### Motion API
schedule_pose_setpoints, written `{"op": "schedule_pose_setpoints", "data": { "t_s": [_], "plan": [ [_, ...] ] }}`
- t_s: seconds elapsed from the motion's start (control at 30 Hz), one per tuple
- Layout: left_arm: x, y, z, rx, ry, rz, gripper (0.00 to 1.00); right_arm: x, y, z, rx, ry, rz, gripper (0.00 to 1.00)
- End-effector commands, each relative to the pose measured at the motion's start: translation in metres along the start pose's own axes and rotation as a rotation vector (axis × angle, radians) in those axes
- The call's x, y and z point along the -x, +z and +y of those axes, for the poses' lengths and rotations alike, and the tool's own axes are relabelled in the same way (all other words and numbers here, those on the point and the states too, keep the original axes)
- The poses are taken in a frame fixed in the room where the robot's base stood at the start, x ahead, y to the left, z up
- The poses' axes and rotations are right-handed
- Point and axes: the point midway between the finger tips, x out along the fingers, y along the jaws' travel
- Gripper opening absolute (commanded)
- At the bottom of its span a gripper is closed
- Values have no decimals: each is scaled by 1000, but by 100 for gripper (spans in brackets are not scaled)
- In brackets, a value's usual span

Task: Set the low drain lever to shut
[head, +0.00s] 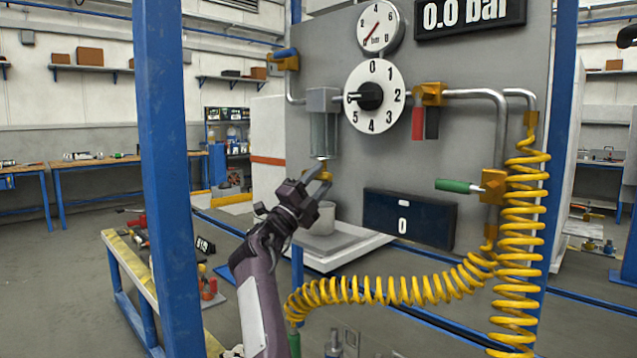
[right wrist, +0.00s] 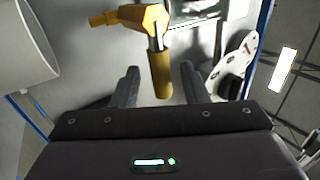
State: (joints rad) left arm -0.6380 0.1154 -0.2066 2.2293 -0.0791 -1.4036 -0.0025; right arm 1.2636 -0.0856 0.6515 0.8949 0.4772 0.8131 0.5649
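The low drain lever (head: 322,174) is a small yellow piece under the clear filter bowl (head: 324,133) in the head view, partly hidden by my right gripper (head: 314,184). In the right wrist view the yellow valve body (right wrist: 140,18) has a short yellow handle (right wrist: 161,75) on a metal stem. The handle points down the picture, between the two dark fingers of my right gripper (right wrist: 159,70). The fingers are open, with a gap on each side of the handle and no contact visible. My left gripper is not in view.
A grey-white cup (head: 322,219) stands on a tray (head: 345,246) below the lever; it also shows in the right wrist view (right wrist: 22,52). A numbered dial (head: 389,76), a green-handled lever (head: 455,186) and a yellow coiled hose (head: 420,291) are to the right. A blue post (head: 170,180) stands left.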

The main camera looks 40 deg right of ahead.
Motion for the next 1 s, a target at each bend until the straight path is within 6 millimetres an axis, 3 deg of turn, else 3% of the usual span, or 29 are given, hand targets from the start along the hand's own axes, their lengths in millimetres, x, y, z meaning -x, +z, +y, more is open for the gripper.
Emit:
{"op": "schedule_pose_setpoints", "data": {
  "t_s": [0.27, 0.7, 1.0],
  "plan": [
    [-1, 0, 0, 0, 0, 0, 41, 9, 1, 2, 4, 2, -1, 40],
    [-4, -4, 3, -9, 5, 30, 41, 74, 1, 1, 1, 1, -2, 40],
    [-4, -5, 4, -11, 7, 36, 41, 79, 1, 1, 1, 0, 0, 40]
  ]
}}
